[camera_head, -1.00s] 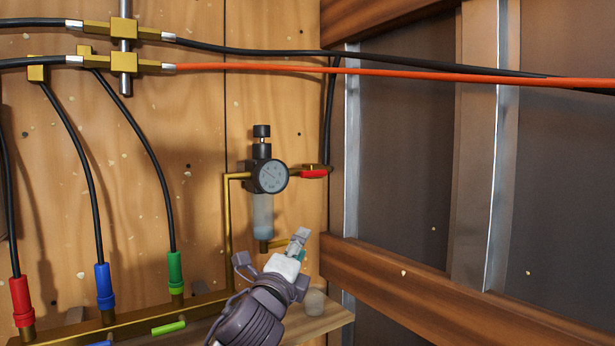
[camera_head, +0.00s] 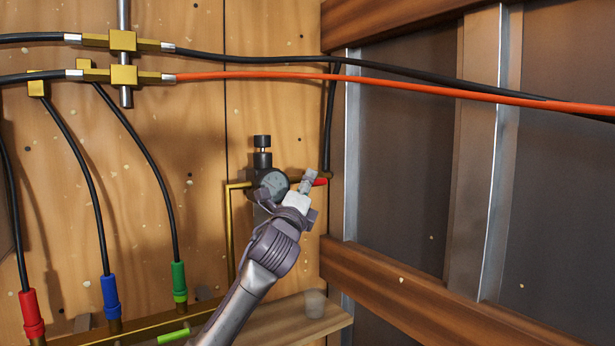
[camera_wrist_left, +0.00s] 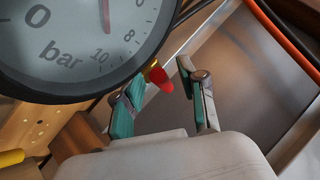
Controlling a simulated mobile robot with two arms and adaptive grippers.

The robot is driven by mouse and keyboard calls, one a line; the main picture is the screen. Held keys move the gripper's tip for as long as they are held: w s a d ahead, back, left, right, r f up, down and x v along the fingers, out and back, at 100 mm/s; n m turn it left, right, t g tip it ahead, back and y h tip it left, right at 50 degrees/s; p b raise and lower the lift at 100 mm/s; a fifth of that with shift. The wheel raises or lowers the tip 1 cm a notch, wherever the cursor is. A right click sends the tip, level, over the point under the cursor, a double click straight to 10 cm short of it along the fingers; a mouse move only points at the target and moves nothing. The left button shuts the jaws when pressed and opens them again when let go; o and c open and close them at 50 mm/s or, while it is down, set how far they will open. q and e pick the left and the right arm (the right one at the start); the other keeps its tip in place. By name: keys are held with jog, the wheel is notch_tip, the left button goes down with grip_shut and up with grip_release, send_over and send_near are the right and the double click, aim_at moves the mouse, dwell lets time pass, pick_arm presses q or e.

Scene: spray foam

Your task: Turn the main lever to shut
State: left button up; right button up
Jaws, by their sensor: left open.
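The main lever is a small red handle (camera_head: 321,182) on the brass fitting just right of the pressure gauge (camera_head: 270,184). In the head view it lies roughly level, with its left part hidden behind my gripper. My left gripper (camera_head: 309,178) is in front of it, pointing up, and covers part of the gauge. In the left wrist view, its jaws (camera_wrist_left: 160,75) are open, and the red lever tip (camera_wrist_left: 160,78) shows between them. I cannot tell whether a finger touches it. My right gripper is in neither view.
The large gauge face (camera_wrist_left: 85,40) is close to the left finger. Red, blue and green hose connectors (camera_head: 109,296) stand at lower left. An orange hose (camera_head: 400,84) crosses above.

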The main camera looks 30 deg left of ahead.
pick_arm(q)
jog(key=shift+w+a+r, duration=0.1)
jog(key=shift+w+r, duration=0.1)
jog(key=shift+w, duration=0.25)
grip_shut()
